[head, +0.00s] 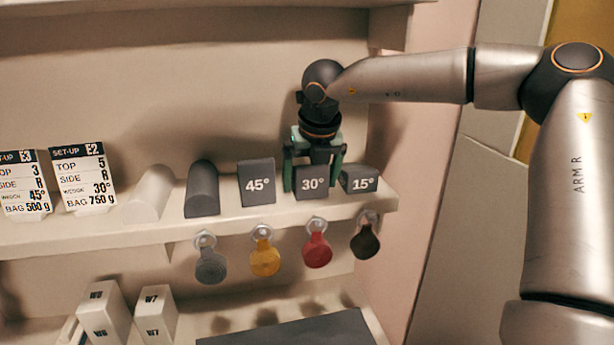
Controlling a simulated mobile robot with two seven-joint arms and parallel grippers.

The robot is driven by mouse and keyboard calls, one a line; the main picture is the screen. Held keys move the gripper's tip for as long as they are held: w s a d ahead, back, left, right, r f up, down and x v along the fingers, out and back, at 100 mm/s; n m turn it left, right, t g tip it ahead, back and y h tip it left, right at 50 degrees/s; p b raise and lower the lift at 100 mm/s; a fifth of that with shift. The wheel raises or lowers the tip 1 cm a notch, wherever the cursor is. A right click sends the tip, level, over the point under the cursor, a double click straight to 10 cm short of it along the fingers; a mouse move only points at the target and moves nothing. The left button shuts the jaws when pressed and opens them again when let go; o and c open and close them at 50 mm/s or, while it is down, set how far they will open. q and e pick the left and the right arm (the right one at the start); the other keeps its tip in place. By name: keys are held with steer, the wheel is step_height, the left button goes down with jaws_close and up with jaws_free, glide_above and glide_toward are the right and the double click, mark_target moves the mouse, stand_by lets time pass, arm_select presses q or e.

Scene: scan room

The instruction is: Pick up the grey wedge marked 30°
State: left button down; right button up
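The grey wedge marked 30° (312,184) stands on the shelf between a wedge marked 45° (257,184) on its left and a wedge marked 15° (359,180) on its right. My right gripper (313,176) points down over the 30° wedge, with one green finger on each side of it. The fingers look spread and I see no clear grip on the wedge. The wedge appears to rest on the shelf. My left gripper is not in view.
Coloured tags, including a red one (317,250), hang from the shelf edge (150,236). White boxes (104,312) stand below. The neighbouring wedges leave little side room.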

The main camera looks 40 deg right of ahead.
steer(key=c, duration=1.1)
steer(key=shift+r, duration=0.1)
steer(key=shift+c, duration=0.2)
